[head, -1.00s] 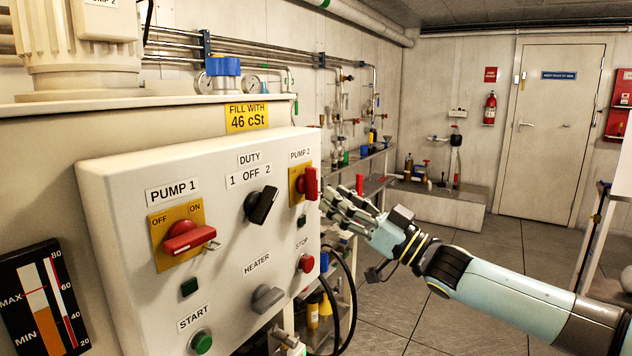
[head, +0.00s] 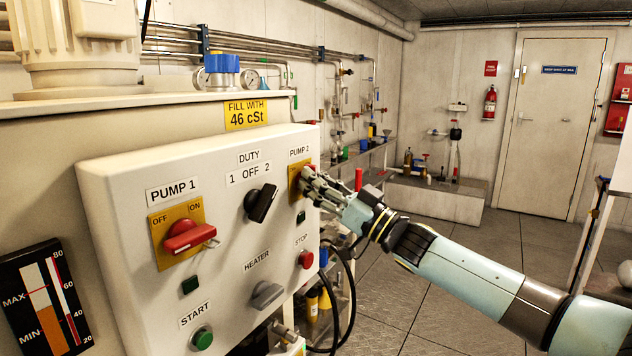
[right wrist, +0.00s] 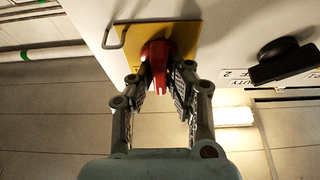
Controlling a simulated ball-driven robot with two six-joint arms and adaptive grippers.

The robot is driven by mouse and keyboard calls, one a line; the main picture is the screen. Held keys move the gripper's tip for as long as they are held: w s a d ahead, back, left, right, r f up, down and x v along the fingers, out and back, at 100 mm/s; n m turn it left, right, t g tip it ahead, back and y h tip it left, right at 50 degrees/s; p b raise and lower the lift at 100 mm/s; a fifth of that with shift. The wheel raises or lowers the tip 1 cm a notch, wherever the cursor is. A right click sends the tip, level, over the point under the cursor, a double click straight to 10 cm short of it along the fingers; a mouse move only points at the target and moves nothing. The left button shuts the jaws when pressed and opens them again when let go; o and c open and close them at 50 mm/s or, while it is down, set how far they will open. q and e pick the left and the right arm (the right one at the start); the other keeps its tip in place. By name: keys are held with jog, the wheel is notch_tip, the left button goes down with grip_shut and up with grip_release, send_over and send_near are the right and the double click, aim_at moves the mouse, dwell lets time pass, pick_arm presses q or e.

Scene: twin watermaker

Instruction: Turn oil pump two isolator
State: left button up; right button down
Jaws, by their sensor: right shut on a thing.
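The pump 2 isolator is a red rotary handle on a yellow plate (head: 294,183) at the upper right of the white control panel, under the PUMP 2 label. My right gripper (head: 311,180) is at this handle and covers most of it in the head view. In the right wrist view the red handle (right wrist: 157,68) sits between the two fingers of my right gripper (right wrist: 160,85), which are shut on it. My left gripper is not in view.
The panel also carries the red pump 1 isolator (head: 188,237), the black duty switch (head: 261,203), the grey heater switch (head: 267,294), a red stop button (head: 306,259) and a green start button (head: 202,339). Black cables (head: 349,290) hang right of the panel. Open floor lies beyond my arm.

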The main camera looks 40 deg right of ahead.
jog(key=shift+n, duration=0.4)
jog(key=n+g+y+b, duration=0.1)
jog(key=n+g, duration=0.1)
jog(key=n, duration=0.3)
jog(key=n+g+y+b, duration=0.2)
jog(key=n, duration=0.4)
jog(key=n+g+y+b, duration=0.1)
jog(key=n+g+y, duration=0.1)
jog(key=n, duration=0.3)
jog(key=shift+a+f+n+b, duration=0.15)
jog(key=shift+f+n+b, duration=0.05)
jog(key=shift+n+b, duration=0.2)
jog(key=shift+s+f+n+g+h, duration=0.15)
jog(key=shift+n+g, duration=0.35)
jog(key=shift+n, duration=0.75)
jog(key=shift+w+r+n+g+h, duration=0.15)
jog(key=shift+n+g, duration=0.35)
jog(key=shift+n, duration=0.75)
jog(key=shift+s+f, duration=0.1)
jog(key=c, duration=1.3)
grip_release()
